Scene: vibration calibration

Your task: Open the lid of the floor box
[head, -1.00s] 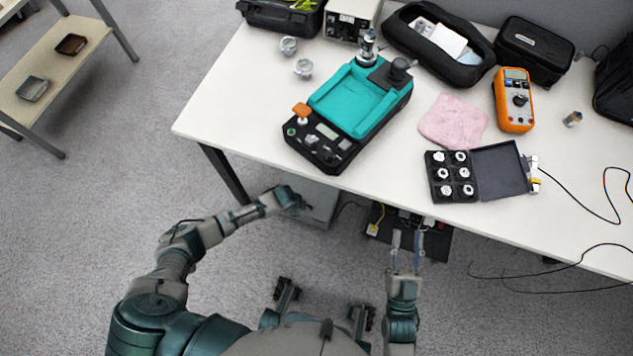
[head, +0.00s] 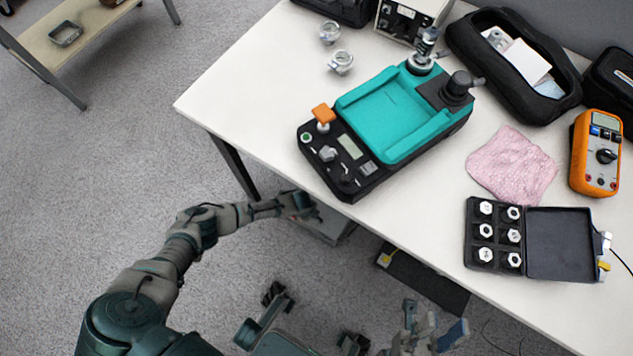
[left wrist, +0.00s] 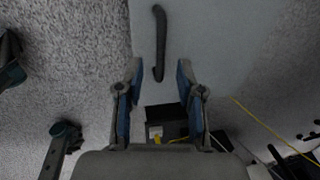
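Under the table's front edge, a grey box-like panel (head: 332,230) shows partly in the head view. In the left wrist view a pale grey panel (left wrist: 215,45) with a dark bar handle (left wrist: 160,42) fills the upper middle. I cannot tell whether this is the floor box's lid. A dark box (head: 430,283) with a yellow plug lies to its right on the floor; a dark box also shows in the wrist view (left wrist: 167,118). My left gripper (head: 302,206) is open, its fingertips (left wrist: 158,75) either side of the handle's near end. My right gripper (head: 434,332) is open and empty.
The white table (head: 250,95) overhangs the area; its leg (head: 232,165) stands left of my left gripper. A teal device (head: 395,115), a pink cloth (head: 512,165) and a black case (head: 495,235) lie on it. A yellow cable (left wrist: 270,130) runs along the right.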

